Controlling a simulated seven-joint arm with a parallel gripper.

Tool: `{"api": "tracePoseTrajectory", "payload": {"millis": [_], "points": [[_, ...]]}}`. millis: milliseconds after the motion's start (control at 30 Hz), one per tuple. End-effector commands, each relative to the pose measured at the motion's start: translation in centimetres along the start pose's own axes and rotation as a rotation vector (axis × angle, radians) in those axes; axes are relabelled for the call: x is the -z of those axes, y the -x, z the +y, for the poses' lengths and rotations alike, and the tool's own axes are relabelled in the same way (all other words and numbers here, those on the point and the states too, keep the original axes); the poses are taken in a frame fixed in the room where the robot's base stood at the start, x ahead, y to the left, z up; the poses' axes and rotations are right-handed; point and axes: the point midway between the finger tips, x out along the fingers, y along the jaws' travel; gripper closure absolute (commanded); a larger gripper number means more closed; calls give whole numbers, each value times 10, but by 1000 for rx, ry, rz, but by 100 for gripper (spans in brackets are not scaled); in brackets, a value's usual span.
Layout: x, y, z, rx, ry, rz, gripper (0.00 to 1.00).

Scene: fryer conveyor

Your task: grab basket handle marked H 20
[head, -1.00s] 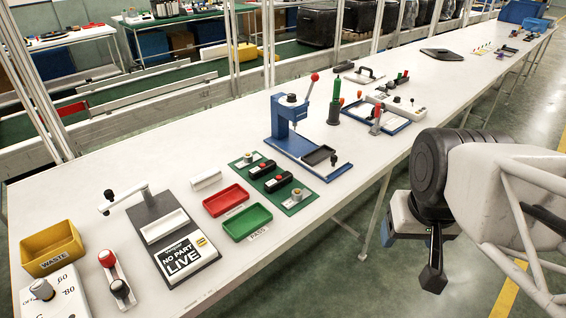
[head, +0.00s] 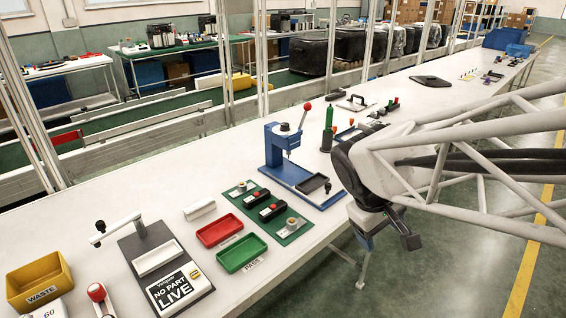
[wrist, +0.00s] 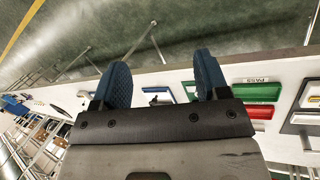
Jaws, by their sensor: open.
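I cannot make out a basket or a handle marked H 20 in either view. A light plate with a dark bar handle (head: 355,102) lies far along the white table, but no marking on it is legible. My gripper (wrist: 160,80) is open and empty in the wrist view, its two blue fingers apart. In the head view my gripper hangs at the table's near edge, right of the blue press (head: 285,165). Part of the table behind my arm is hidden.
The white table (head: 130,185) holds a red tray (head: 218,230), a green tray (head: 243,254), a green button board (head: 293,231), a "NO PART LIVE" stand (head: 140,250) and a yellow WASTE bin (head: 38,285). A green upright tool (head: 327,132) stands behind the press. Open floor lies right.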

Motion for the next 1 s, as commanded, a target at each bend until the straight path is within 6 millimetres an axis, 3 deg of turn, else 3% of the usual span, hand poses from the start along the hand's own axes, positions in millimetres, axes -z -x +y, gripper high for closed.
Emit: {"api": "tracePoseTrajectory", "payload": {"millis": [567, 1000], "points": [[134, -37, -9, -278, 594, -190, 32], [246, -70, -55, -515, 1040, -323, 32]]}}
